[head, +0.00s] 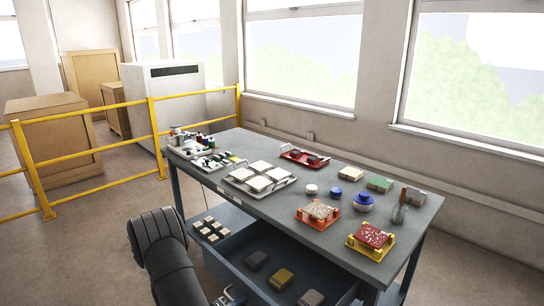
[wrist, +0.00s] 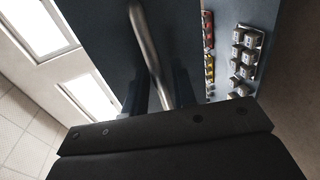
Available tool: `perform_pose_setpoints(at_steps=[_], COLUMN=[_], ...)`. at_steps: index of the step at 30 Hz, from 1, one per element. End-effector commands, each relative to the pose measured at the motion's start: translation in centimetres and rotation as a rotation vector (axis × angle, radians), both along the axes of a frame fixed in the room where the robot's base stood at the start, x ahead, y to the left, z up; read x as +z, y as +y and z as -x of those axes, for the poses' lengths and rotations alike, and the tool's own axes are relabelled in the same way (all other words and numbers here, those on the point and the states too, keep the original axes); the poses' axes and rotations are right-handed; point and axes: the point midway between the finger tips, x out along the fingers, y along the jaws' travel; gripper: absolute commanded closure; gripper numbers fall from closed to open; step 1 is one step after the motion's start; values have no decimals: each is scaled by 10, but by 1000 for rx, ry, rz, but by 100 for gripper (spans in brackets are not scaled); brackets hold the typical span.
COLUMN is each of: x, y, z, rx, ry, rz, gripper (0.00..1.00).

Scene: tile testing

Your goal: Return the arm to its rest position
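My dark arm (head: 165,255) rises from the bottom edge in the head view, in front of the left part of the bench. Its far end drops out of the frame at the bottom, so my gripper's fingertips do not show clearly there. In the wrist view a wide black part, which seems to be mine, fills the lower half. A curved grey metal bar (wrist: 152,50) crosses the middle of the wrist view close to the camera. I cannot tell whether my gripper touches it, or whether it is open or shut.
The grey workbench (head: 290,213) carries trays, bottles, tiles and small containers. Its drawer (head: 228,245) is pulled out, with several blocks inside. A yellow railing (head: 95,152) stands at the left. Small grey pieces (wrist: 238,62) show at the right in the wrist view.

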Motion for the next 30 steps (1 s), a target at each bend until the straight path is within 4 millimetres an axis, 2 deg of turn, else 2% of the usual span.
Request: perform_pose_setpoints(at_steps=[8, 30], x=[3, 29], y=[13, 99], z=[11, 97], rx=[3, 5], ry=[0, -2], rz=[0, -2], gripper=[75, 75])
